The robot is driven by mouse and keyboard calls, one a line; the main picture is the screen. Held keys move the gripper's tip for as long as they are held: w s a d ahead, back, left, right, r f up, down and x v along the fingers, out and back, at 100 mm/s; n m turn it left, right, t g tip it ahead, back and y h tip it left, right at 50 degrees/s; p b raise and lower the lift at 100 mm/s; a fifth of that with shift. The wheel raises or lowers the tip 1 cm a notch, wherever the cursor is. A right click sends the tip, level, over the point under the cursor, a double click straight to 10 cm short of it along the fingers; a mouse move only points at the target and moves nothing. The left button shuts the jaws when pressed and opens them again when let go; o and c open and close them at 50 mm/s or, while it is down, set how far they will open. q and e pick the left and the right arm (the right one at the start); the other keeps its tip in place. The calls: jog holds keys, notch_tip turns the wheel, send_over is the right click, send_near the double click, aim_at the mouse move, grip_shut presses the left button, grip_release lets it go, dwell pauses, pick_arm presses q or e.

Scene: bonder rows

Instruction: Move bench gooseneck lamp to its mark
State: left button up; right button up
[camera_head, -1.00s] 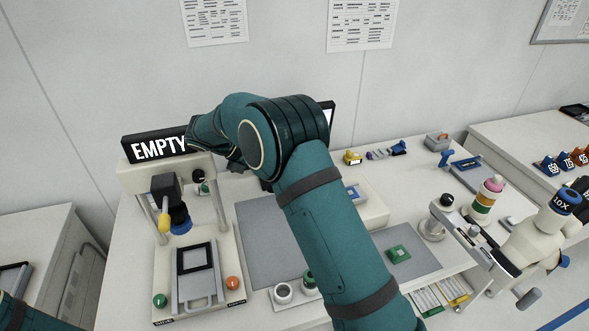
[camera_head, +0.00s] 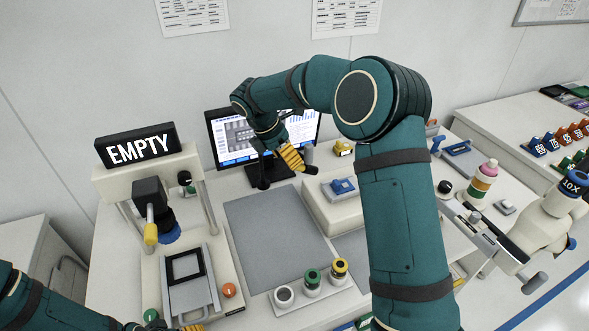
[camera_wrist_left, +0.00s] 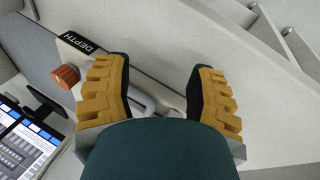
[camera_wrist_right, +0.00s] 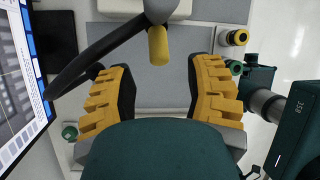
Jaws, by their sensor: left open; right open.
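The gooseneck lamp shows in the right wrist view as a curved black neck (camera_wrist_right: 88,62) running from near the monitor to a grey head with a yellow tip (camera_wrist_right: 158,45). My right gripper (camera_wrist_right: 160,88) is open, and the yellow tip shows just ahead of its fingers, apart from them. In the head view this gripper (camera_head: 300,164) hangs in front of the monitor and hides much of the lamp. My left gripper (camera_wrist_left: 161,85) is open above the bonder at the left, with a pale handle seen between its fingers. I cannot make out the lamp's mark.
The bonder (camera_head: 148,181) with an EMPTY sign stands at the left, the monitor (camera_head: 225,138) behind. A grey mat (camera_head: 275,230) lies bare mid-bench. Several small pots (camera_head: 312,278) stand at the front, a white box (camera_head: 325,208) right of the mat, a microscope (camera_head: 540,225) far right.

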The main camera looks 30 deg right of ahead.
aim_at(304, 168)
jog(key=x, duration=0.5)
grip_shut()
